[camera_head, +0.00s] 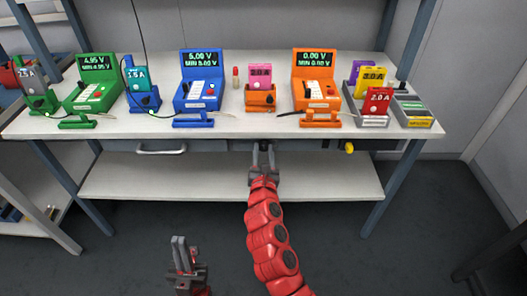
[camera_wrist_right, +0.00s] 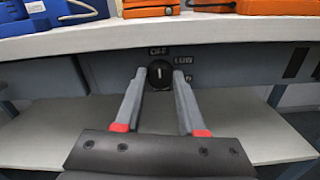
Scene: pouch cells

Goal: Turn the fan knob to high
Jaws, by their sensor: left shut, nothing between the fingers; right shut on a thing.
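The fan knob (camera_wrist_right: 160,73) is a round black knob on the grey panel under the tabletop edge. Its white pointer line stands upright, toward the "OFF" label (camera_wrist_right: 159,51). A "LOW" label (camera_wrist_right: 182,59) is to its upper right, and a partly hidden label is at its right. My right gripper (camera_wrist_right: 160,75) is shut on the knob, one finger on each side. In the head view the right gripper (camera_head: 263,152) reaches the panel, and the knob is hidden there. My left gripper (camera_head: 184,242) is shut and empty, low in front of the bench.
The bench top (camera_head: 225,123) holds green (camera_head: 97,84), blue (camera_head: 198,88) and orange (camera_head: 316,88) testers with pouch cells in stands. A lower shelf (camera_head: 150,180) runs beneath. A handle (camera_head: 160,151) and a yellow part (camera_head: 349,147) sit under the front edge.

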